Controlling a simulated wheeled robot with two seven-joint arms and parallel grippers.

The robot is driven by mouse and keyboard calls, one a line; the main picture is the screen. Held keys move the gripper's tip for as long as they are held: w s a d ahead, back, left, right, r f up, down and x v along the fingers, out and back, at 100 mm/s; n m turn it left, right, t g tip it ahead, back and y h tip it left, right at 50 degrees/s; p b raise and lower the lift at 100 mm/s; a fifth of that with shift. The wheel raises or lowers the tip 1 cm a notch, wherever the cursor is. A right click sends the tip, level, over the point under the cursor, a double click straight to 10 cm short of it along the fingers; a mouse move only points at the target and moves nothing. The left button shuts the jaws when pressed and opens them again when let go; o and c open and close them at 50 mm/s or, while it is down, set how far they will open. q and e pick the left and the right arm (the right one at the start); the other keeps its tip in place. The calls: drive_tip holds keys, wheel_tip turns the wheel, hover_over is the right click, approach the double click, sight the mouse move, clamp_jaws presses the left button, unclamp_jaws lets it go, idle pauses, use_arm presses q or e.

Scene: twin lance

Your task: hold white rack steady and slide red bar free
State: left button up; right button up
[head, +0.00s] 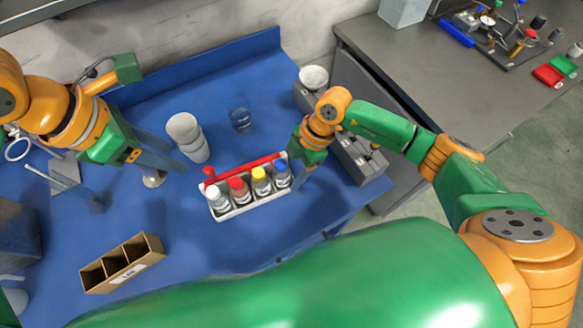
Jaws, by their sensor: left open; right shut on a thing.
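The white rack (247,207) stands on the blue table and holds a row of small bottles with white, red, yellow and blue caps. The red bar (243,166) runs along the rack's back side, with an upright red knob at its left end. My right gripper (297,165) is at the rack's right end, shut on the white rack; its fingertips are partly hidden. My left gripper (180,161) is open and empty, to the left of the bar's knob and apart from it.
Stacked white cups (187,135) stand behind the rack, near my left gripper. A brown divided box (122,264) is at the front left. Grey bins (360,160) and a white bowl (313,76) are at the right.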

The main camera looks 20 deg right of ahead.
use_arm(q)
drive_tip(key=c, duration=0.6)
drive_tip(key=shift+s+d+f, duration=0.1)
clamp_jaws()
drive_tip(key=s+d+f+n+g+h, duration=0.1)
drive_tip(key=s+d+n+g+h, duration=0.3)
drive_tip(key=s+d+h, duration=0.75)
drive_tip(key=a+f+n+t+y, duration=0.1)
drive_tip(key=a+f+n+t, duration=0.2)
drive_tip(key=a+n+t, duration=0.2)
drive_tip(key=s+a+f+n+t+y, duration=0.1)
drive_tip(key=a+f+n+t+y, duration=0.1)
drive_tip(key=a+n+t, duration=0.4)
drive_tip(key=a+f+n+t+y, duration=0.1)
drive_tip(key=a+f+n+t, duration=0.3)
drive_tip(key=a+n, duration=0.3)
drive_tip(key=shift+s+a+f+n+t+y, duration=0.15)
drive_tip(key=shift+a+f+n+t+y, duration=0.2)
drive_tip(key=shift+n+t, duration=0.45)
drive_tip(key=shift+r, duration=0.1)
